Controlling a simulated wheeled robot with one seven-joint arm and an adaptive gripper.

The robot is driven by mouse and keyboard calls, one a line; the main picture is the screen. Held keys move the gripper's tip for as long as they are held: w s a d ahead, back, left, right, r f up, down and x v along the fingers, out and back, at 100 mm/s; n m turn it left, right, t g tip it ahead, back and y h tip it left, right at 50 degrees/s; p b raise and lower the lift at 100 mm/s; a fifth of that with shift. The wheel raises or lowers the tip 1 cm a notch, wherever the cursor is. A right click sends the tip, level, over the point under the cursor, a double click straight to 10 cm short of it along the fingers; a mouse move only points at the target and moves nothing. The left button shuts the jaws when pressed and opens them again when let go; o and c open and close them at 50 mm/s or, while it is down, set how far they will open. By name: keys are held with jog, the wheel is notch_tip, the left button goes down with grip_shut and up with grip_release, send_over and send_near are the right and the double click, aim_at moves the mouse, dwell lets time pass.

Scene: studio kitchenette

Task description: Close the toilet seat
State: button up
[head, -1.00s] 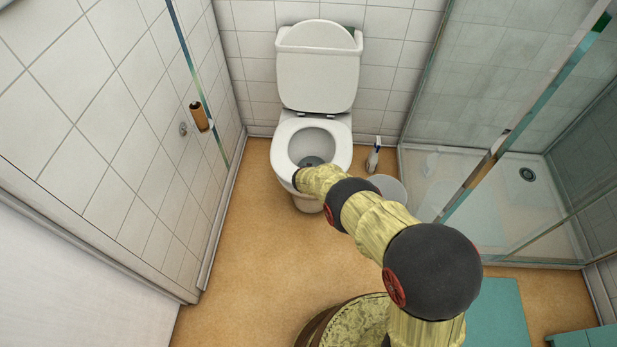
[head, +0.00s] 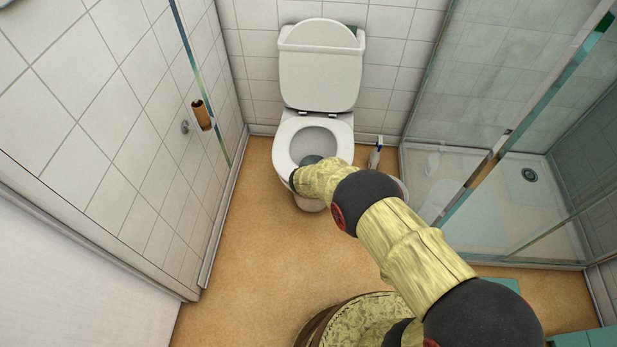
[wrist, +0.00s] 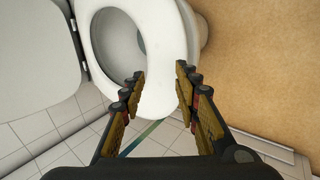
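The white toilet stands against the back wall in the head view. Its lid (head: 320,80) is raised and leans upright at the back. The seat ring (head: 286,145) lies flat on the bowl, and the bowl opening is uncovered. In the wrist view the seat ring (wrist: 165,55) fills the upper middle and the lid (wrist: 35,55) is at the left. My gripper (wrist: 160,74) is open, its two fingers spread with the front part of the ring showing between them. It holds nothing. In the head view my arm's end covers the ring's front right; contact cannot be told.
A toilet brush (head: 376,153) stands right of the toilet, with a pale bin (head: 402,190) partly hidden by my arm. The glass shower enclosure (head: 480,130) is at the right and a tiled wall (head: 110,130) at the left. Floor (head: 245,230) left of my arm is clear.

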jog(key=shift+v, duration=0.8)
jog(key=s+d+r+m+g+h, duration=0.1)
jog(key=s+d+m+g+h, duration=0.2)
jog(key=s+d, duration=0.45)
jog(key=s+d+r+m+y+p, duration=0.1)
jog(key=s+r+m, duration=0.3)
jog(key=s+r, duration=0.5)
jog(key=s+d+r+m+t+y+p, duration=0.1)
jog(key=s+r, duration=0.8)
jog(key=r, duration=1.6)
jog(key=s+d+r+m+y+p, duration=0.2)
jog(key=s+r+m+p, duration=0.3)
jog(key=s+r, duration=0.5)
notch_tip(320, 180, up, 8)
jog(key=d+m, duration=0.1)
jog(key=m, duration=0.1)
jog(key=shift+d+m+t, duration=0.2)
jog(key=shift+m+t, duration=0.1)
jog(key=shift+m, duration=0.1)
